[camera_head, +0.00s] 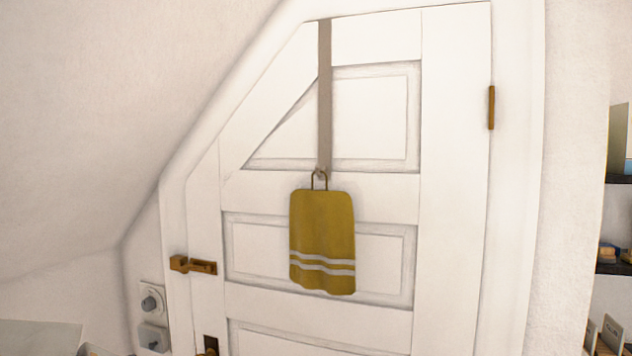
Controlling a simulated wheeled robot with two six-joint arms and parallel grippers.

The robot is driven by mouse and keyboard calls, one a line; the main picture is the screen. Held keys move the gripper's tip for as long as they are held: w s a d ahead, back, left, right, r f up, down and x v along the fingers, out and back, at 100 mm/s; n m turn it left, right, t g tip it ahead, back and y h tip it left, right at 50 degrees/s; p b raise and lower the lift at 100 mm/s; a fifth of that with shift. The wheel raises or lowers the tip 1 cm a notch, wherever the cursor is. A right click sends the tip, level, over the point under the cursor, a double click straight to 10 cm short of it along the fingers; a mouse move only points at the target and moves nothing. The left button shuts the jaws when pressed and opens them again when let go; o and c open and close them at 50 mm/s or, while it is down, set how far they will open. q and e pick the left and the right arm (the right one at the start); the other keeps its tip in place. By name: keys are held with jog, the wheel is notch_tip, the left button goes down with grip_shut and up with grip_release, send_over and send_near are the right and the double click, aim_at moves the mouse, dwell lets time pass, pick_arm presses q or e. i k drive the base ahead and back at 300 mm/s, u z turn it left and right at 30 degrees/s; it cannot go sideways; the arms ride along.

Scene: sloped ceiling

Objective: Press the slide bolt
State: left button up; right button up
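The slide bolt (203,267) is a small brown, brass-like fitting at the left edge of the white door (455,180). Its keeper part (179,263) sits to the left on the frame side. The bolt lies horizontally across the gap between door and frame; I cannot tell exactly how far it is slid. Neither of my grippers is in view, and nothing touches the bolt.
A mustard towel (322,235) with white stripes hangs from a grey strap (324,100). A door handle (209,346) is below the bolt. A sloped ceiling (110,110) closes in at left. Dark shelves (614,268) stand at right. Wall fittings (152,303) are at lower left.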

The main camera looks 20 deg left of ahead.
aim_at(184, 269)
jog(key=u, duration=0.5)
jog(key=k, duration=0.6)
jog(key=u, duration=0.85)
jog(key=i, duration=0.65)
jog(key=z, duration=0.65)
jog(key=i, duration=0.5)
jog(key=z, duration=0.6)
